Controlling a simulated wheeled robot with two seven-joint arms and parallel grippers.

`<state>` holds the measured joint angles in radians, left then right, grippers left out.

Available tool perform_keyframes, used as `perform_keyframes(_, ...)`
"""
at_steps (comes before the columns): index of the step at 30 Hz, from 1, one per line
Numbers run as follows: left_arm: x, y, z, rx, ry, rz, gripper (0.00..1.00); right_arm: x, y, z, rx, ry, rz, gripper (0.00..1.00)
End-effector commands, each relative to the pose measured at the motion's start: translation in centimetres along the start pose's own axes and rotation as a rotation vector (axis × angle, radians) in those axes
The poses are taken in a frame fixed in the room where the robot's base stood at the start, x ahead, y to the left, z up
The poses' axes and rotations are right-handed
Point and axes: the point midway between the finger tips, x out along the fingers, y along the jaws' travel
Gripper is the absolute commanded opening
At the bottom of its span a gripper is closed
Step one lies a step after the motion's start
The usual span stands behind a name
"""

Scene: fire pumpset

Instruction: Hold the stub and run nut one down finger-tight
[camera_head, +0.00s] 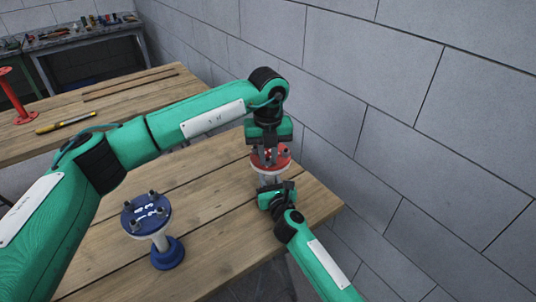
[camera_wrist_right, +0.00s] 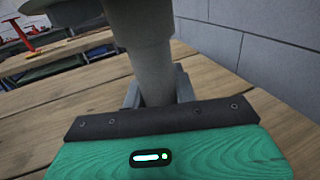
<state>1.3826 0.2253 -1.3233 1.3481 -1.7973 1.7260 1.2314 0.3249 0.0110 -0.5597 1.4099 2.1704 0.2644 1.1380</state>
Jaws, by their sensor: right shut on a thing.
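The stub with a red flange (camera_head: 279,161) stands near the right end of the wooden bench, with dark bolts or nuts on its top. My right gripper (camera_head: 272,188) is shut on the stub's pale pipe below the flange. In the right wrist view, my right gripper (camera_wrist_right: 158,92) has a finger on each side of the grey pipe (camera_wrist_right: 150,65). My left gripper (camera_head: 266,157) points straight down over the red flange, its fingertips at the bolts on top. Its fingers overlap there, so their opening and any nut between them cannot be made out.
A grey block wall (camera_head: 400,120) runs close along the right. Another bench (camera_head: 130,95) behind holds a yellow tool (camera_head: 66,122) and a red stand (camera_head: 22,115).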

Motion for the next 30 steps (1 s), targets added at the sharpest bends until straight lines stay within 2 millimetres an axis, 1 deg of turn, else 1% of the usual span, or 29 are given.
perform_keyframes(1, -0.01, 0.01, 0.01, 0.000, 0.000, 0.000, 0.04, -0.02, -0.01, -0.08, 0.000, 0.001, 0.000, 0.00)
perform_keyframes(2, -0.01, 0.01, 0.01, 0.000, 0.000, 0.000, 0.00, -0.02, -0.01, -0.08, 0.000, 0.001, 0.000, 0.00)
perform_keyframes(8, -0.03, 0.02, 0.01, 0.006, 0.000, 0.000, 0.00, -0.02, -0.01, -0.08, 0.000, 0.001, 0.000, 0.00)
perform_keyframes(14, -0.06, 0.05, 0.03, 0.059, -0.001, 0.001, 0.00, -0.02, -0.02, -0.08, 0.000, 0.001, 0.000, 0.00)
perform_keyframes(20, -0.07, 0.10, 0.02, 0.185, 0.000, 0.001, 0.00, -0.02, -0.02, -0.09, 0.000, 0.001, -0.001, 0.00)
perform_keyframes(30, -0.11, 0.20, 0.06, 0.499, -0.001, 0.001, 0.00, -0.02, -0.03, -0.09, 0.000, 0.002, -0.001, 0.00)
